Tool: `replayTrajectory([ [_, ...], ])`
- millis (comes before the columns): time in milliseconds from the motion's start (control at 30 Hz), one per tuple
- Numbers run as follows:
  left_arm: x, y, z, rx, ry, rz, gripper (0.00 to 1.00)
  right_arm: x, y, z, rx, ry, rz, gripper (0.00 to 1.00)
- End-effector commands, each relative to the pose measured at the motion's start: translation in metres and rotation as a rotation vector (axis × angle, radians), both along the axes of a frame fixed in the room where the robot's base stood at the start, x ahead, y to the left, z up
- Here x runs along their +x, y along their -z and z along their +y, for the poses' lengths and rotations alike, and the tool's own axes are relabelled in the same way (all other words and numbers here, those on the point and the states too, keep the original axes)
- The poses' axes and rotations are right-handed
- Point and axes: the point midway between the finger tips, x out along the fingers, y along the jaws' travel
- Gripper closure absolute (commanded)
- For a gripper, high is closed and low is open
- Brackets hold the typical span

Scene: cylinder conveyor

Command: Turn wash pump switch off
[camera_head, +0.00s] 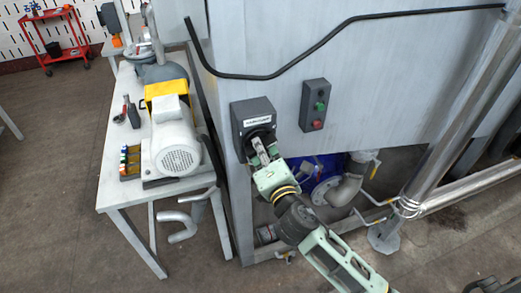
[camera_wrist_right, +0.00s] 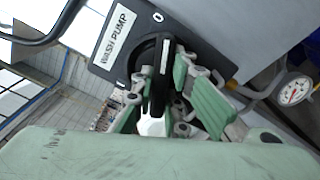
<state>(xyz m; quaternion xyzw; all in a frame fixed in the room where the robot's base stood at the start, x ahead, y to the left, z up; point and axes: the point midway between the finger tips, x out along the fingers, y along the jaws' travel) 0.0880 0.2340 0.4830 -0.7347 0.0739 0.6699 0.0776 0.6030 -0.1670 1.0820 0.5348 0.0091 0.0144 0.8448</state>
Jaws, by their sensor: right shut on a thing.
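The wash pump switch (camera_head: 254,116) is a dark grey box with a white label on the corner of the big grey cabinet. In the right wrist view its plate (camera_wrist_right: 173,30) reads "WASH PUMP", with a "0" mark near one corner. Its black rotary knob (camera_wrist_right: 158,80) stands out from a round black base. My right gripper (camera_head: 262,152) reaches the switch from below right. In the wrist view the gripper (camera_wrist_right: 160,95) has its green-grey fingers on both sides of the knob, shut on it. The fingers partly hide the base. My left gripper is not in view.
A box with green and red buttons (camera_head: 315,105) is on the cabinet (camera_head: 375,60) right of the switch. A black cable (camera_head: 300,62) crosses above. A white table (camera_head: 112,185) with a motor (camera_head: 177,147) stands left. Pipes and a blue machine sit below the cabinet.

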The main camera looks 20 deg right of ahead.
Motion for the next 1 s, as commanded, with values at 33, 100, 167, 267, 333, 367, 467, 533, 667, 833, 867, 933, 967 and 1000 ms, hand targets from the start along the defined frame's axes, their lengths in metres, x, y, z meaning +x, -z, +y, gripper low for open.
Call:
replayTrajectory([
  [33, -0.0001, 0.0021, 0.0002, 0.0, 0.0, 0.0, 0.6, -0.0002, 0.0011, -0.0001, 0.046, 0.001, 0.002, 1.0],
  [100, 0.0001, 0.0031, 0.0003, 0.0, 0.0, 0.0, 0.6, -0.0002, 0.0008, 0.0004, 0.109, 0.0, 0.005, 1.0],
  [167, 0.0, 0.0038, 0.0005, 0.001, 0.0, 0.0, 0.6, -0.0001, 0.0004, 0.0, 0.158, 0.001, 0.006, 1.0],
  [267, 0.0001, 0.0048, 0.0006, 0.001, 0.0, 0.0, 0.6, 0.0, -0.0001, 0.0003, 0.235, 0.001, 0.008, 1.0],
  [333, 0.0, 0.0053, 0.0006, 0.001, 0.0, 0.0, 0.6, 0.0, -0.0005, 0.0002, 0.281, 0.001, 0.01, 1.0],
  [367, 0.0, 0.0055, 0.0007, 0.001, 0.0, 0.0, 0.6, 0.0, -0.0005, 0.0001, 0.3, 0.001, 0.011, 1.0],
  [467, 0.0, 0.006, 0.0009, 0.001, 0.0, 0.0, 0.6, -0.0001, -0.0007, 0.0001, 0.354, 0.002, 0.013, 1.0],
  [533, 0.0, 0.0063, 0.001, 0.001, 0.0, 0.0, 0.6, -0.0001, -0.0008, 0.0002, 0.384, 0.002, 0.014, 1.0],
  [667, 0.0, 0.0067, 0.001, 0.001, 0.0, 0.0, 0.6, -0.0001, -0.001, 0.0002, 0.425, 0.001, 0.016, 1.0],
  [833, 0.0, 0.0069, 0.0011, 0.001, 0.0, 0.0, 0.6, -0.0001, -0.0013, 0.0002, 0.453, 0.0, 0.016, 1.0],
  [867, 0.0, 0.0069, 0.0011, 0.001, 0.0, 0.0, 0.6, -0.0001, -0.0014, 0.0002, 0.456, 0.0, 0.016, 1.0],
  [933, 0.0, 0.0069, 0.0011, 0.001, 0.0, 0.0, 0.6, -0.0001, -0.0014, 0.0002, 0.46, 0.0, 0.017, 1.0],
  [967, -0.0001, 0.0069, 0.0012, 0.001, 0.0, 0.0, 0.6, -0.0001, -0.0014, 0.0002, 0.461, 0.0, 0.017, 1.0],
  [1000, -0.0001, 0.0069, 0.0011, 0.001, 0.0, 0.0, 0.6, 0.0, -0.0014, 0.0002, 0.462, 0.0, 0.017, 1.0],
])
